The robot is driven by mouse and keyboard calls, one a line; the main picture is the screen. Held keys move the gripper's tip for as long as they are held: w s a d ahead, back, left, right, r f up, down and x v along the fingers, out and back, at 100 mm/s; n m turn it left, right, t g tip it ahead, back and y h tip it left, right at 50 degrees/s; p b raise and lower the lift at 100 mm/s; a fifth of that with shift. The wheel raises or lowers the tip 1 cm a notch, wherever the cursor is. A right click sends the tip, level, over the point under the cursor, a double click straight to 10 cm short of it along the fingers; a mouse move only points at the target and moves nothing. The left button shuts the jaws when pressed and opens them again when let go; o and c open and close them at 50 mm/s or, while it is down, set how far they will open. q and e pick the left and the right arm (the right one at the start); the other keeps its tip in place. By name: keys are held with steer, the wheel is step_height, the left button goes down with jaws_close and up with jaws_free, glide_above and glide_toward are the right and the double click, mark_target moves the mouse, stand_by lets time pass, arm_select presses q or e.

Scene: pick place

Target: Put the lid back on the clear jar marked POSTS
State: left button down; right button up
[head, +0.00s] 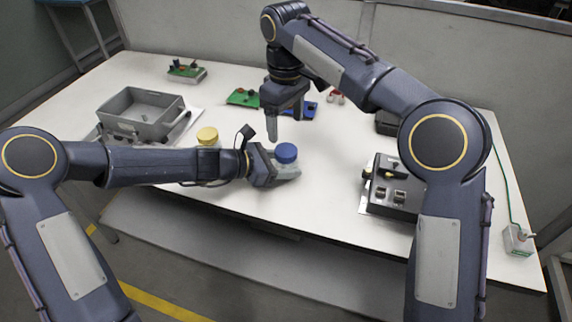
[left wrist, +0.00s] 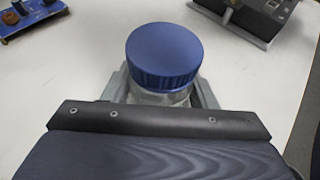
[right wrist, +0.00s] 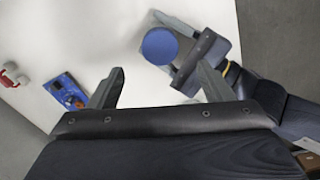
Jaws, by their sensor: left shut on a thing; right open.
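A clear jar (left wrist: 160,98) stands between the fingers of my left gripper (head: 284,170), which is shut on it near the table's front edge. A blue lid (head: 286,152) sits level on top of the jar; whether it is screwed tight I cannot tell. The lid also shows in the left wrist view (left wrist: 162,50) and the right wrist view (right wrist: 160,46). No POSTS marking is readable, as the fingers and lid hide most of the jar. My right gripper (head: 286,122) is open and empty, pointing down above and behind the lid, apart from it.
A yellow-lidded jar (head: 207,136) stands behind my left forearm. A grey bin (head: 142,112) is at the left, a dark box with switches (head: 392,190) at the right. Green (head: 243,97) and blue (head: 300,110) boards lie at the back. The table between jar and dark box is clear.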

steer(key=shift+r, duration=2.3)
steer(key=shift+d, duration=0.1)
arm_select(q)
steer(key=c, duration=0.5)
jaws_free()
steer(key=p+v, duration=0.1)
steer(key=v, duration=0.7)
steer(key=shift+d, duration=0.1)
arm_select(e)
steer(key=shift+w+r, duration=0.1)
steer(key=shift+r, duration=0.4)
arm_select(q)
steer(key=shift+r, duration=0.1)
